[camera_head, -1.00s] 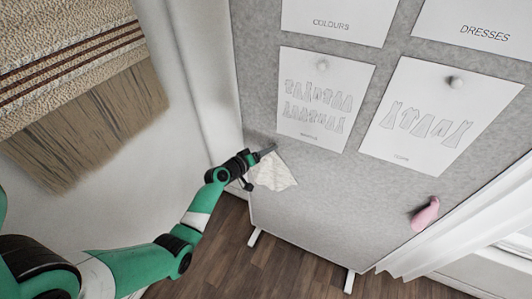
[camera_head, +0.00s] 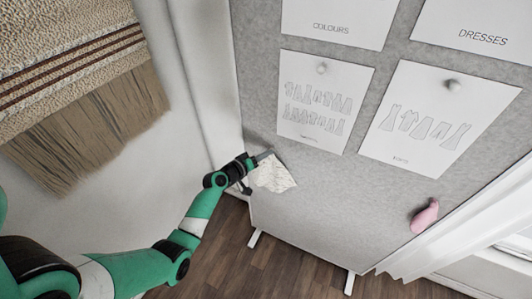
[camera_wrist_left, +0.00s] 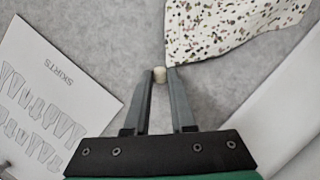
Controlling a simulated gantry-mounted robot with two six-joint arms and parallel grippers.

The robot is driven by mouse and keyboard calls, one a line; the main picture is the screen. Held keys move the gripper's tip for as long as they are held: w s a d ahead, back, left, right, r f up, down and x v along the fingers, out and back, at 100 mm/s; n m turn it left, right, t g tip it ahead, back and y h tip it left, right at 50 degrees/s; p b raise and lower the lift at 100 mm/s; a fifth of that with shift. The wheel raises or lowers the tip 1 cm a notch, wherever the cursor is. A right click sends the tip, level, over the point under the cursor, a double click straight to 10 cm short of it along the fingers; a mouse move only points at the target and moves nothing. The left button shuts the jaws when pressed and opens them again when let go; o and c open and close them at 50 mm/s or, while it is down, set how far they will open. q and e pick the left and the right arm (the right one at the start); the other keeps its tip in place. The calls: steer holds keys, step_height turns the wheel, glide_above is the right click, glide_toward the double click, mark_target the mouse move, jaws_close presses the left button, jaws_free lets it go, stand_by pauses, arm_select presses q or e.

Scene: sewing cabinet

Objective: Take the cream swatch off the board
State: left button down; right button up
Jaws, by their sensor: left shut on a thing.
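The cream swatch (camera_head: 273,174) is against the lower left part of the grey board (camera_head: 330,212). In the left wrist view the swatch (camera_wrist_left: 228,24) is cream with dark and coloured specks. My left gripper (camera_head: 264,156) is at the swatch's upper left side. In the wrist view its fingertips (camera_wrist_left: 160,74) are shut on a small cream pin (camera_wrist_left: 159,73), right beside the swatch's corner. I cannot tell whether the pin still goes through the swatch or into the board. My right gripper is out of view.
Pattern sheets (camera_head: 321,107) are pinned on the board above. A pink object (camera_head: 425,216) is at its right side. A white curtain (camera_head: 455,237) hangs along the right edge, and a fringed woven textile (camera_head: 80,100) hangs at left. The wooden floor (camera_head: 285,268) below looks clear.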

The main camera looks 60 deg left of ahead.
arm_select(q)
steer(key=shift+s+d+p, duration=0.4)
steer(key=shift+s+d, duration=0.2)
steer(key=shift+s, duration=0.2)
steer(key=s+d+p, duration=0.2)
steer(key=s+d, duration=0.4)
steer(key=s, duration=0.1)
steer(key=shift+s+d, duration=0.15)
steer(key=shift+s, duration=0.25)
stand_by(0.4)
